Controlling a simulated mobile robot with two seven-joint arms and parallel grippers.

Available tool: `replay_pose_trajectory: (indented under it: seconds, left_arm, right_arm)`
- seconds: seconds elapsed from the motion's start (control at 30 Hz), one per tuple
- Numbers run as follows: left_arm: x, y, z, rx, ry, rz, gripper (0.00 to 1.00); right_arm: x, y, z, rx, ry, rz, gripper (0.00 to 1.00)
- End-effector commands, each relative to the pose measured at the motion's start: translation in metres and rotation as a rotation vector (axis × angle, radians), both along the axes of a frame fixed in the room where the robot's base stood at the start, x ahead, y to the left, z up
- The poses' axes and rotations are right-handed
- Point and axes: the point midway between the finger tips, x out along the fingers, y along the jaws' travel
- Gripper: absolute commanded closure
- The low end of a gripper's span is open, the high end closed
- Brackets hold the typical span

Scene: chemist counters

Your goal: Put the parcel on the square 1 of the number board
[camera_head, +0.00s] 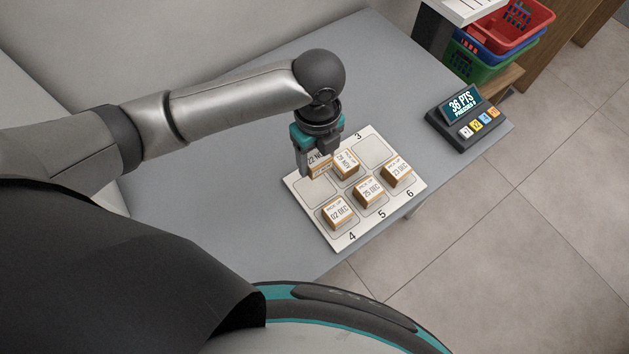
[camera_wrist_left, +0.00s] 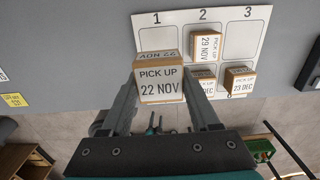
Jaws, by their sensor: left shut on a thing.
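My left gripper (camera_head: 317,172) is shut on the parcel (camera_wrist_left: 160,80), a small box with a white label reading "PICK UP 22 NOV". In the head view the parcel (camera_head: 319,160) is partly hidden by the gripper at the far left part of the number board (camera_head: 311,198). In the left wrist view it shows in front of the column of square 1 (camera_wrist_left: 157,33), covering part of that column. I cannot tell whether it touches the board. My right gripper does not show.
Other labelled parcels stand on the board: 29 NOV (camera_head: 346,165) on square 2, close beside the held one, 02 DEC (camera_head: 338,212), 25 DEC (camera_head: 369,190) and 23 DEC (camera_head: 397,174). Square 3 (camera_head: 371,152) is empty. A points display (camera_head: 463,115) stands at the table's right end.

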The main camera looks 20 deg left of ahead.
Motion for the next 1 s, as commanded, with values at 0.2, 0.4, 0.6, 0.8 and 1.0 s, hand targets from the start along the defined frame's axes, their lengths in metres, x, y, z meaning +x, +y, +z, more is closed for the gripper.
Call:
replay_pose_trajectory:
  seconds: [0.2, 0.4, 0.6, 0.8, 1.0]
  left_arm:
    - [-0.001, 0.0, -0.053, 0.0, 0.002, 0.001, 0.97]
    - [0.0, -0.001, -0.069, -0.001, 0.0, -0.001, 0.97]
    - [0.0, 0.0, -0.1, 0.0, 0.001, 0.0, 0.97]
    - [0.0, 0.0, -0.11, -0.001, -0.002, -0.001, 0.97]
    - [0.0, 0.0, -0.11, -0.001, -0.002, -0.001, 0.97]
  right_arm:
    - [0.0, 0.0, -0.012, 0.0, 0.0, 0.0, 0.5]
    - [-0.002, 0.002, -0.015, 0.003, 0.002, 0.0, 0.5]
    - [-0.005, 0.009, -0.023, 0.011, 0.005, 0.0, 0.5]
    - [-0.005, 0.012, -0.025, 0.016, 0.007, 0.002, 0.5]
    - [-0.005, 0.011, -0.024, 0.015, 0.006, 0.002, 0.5]
